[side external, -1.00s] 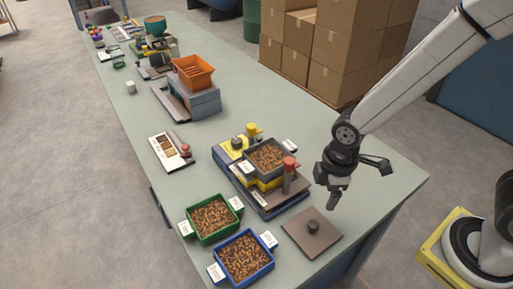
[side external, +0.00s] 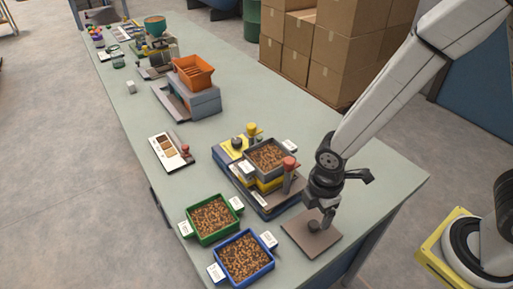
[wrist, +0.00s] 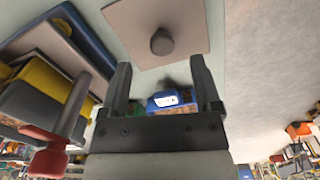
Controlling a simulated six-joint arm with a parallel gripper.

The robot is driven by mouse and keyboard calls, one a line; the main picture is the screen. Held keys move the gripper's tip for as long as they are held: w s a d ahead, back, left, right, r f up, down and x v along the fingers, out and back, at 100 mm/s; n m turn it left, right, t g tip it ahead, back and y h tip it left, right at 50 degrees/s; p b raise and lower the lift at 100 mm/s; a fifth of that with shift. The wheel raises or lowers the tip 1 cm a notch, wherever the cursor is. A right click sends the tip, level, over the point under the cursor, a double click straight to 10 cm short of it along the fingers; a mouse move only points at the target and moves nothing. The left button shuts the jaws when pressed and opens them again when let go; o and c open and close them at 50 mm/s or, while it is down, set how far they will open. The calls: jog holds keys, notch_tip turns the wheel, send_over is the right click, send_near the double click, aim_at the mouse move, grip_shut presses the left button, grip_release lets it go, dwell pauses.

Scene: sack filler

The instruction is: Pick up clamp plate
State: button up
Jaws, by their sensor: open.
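The clamp plate (side external: 304,243) is a flat brownish square with a dark round knob (side external: 313,226) on top. It lies on the table near the front right edge. My gripper (side external: 320,221) is over the plate, pointing down, close to the knob. In the wrist view the plate (wrist: 186,17) and its knob (wrist: 162,42) lie just beyond the two fingers of my gripper (wrist: 159,75). The fingers are apart with nothing gripped between them. In the side view the fingers partly cover the knob.
A blue-based station with a grey bin of brown pellets (side external: 268,157) and a red-topped post (side external: 289,172) stands left of my gripper. A green bin (side external: 193,237) and a blue bin (side external: 228,279) of pellets stand left of the plate.

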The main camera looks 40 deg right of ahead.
aim_at(314, 223)
jog(key=shift+f, duration=0.2)
jog(key=shift+a+f, duration=0.1)
jog(key=shift+f, duration=2.4)
grip_shut()
